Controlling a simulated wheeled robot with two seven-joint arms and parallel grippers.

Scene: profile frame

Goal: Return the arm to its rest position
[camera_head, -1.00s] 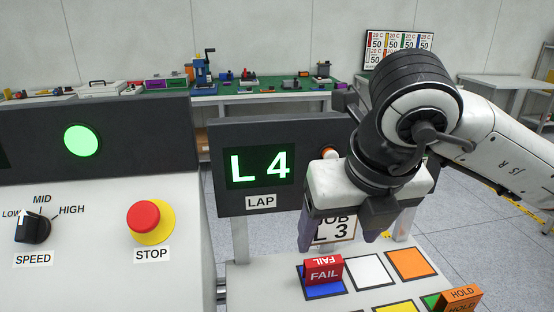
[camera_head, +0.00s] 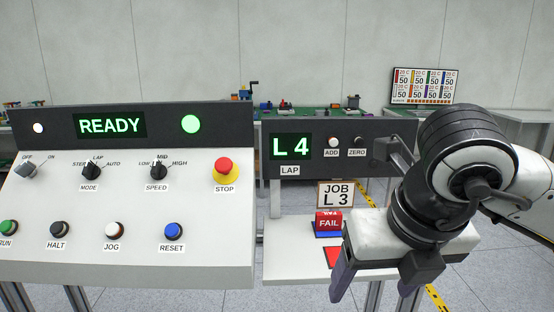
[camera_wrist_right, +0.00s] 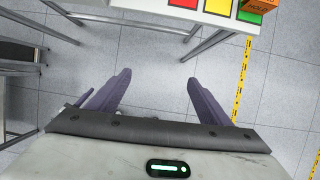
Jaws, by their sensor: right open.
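My right gripper (camera_head: 378,282) hangs at the lower right of the head view, in front of the side table with the coloured squares. Its two purple fingers are apart with nothing between them. In the right wrist view the open fingers (camera_wrist_right: 152,92) point over bare grey floor, with the table's edge beyond them. My right arm comes in from the right edge of the head view. My left gripper is in neither view.
The control panel (camera_head: 130,210) with READY display, knobs and buttons stands at the left. The side table (camera_head: 290,262) carries a red FAIL block (camera_head: 328,222) and a JOB L 3 sign (camera_head: 336,195). An orange HOLD block (camera_wrist_right: 262,5) shows in the wrist view. Floor below is clear.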

